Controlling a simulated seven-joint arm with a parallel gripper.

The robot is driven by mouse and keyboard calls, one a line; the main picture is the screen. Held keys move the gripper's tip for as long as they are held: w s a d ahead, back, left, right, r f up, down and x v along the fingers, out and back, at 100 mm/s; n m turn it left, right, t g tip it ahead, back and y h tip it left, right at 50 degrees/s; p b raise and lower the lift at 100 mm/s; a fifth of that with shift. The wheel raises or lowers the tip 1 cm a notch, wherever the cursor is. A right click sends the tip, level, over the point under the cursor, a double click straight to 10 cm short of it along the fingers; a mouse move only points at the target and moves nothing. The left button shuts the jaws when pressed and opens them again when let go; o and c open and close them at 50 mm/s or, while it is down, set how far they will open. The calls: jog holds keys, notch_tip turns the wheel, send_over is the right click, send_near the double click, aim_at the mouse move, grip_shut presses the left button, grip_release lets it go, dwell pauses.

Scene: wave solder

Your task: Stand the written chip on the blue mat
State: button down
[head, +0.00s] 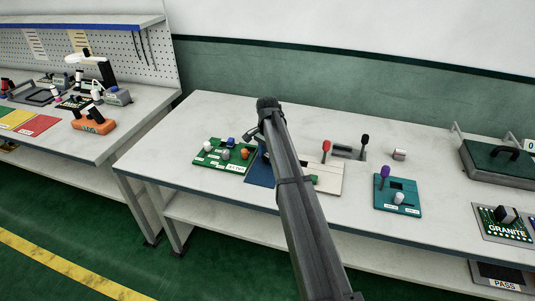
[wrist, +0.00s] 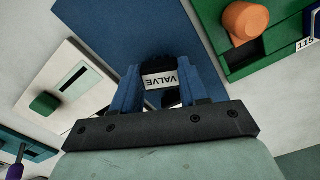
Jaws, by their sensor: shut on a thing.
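My gripper (wrist: 160,84) has blue fingers and is shut on a black chip with a white label that reads VALVE (wrist: 158,80). The label appears upside down in the wrist view. The blue mat (wrist: 105,25) spreads beneath and beyond the fingers; whether the chip touches it I cannot tell. In the head view the mat (head: 259,174) shows just left of my arm, partly covered by it. My arm hides the fingers and the chip there.
A green board (head: 205,162) with several knobs borders the mat on the left. A cream board (head: 328,182) with a green piece lies on the right. Red and black upright handles (head: 326,147) stand behind it. A teal board (head: 385,202) with a purple knob is farther right.

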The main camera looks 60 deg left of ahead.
aim_at(267, 156)
jog(key=shift+f, duration=0.2)
jog(key=c, duration=0.5)
grip_release()
jog(key=shift+r, duration=0.1)
notch_tip(267, 156, up, 14)
jog(key=shift+f, duration=0.2)
dwell(0.4)
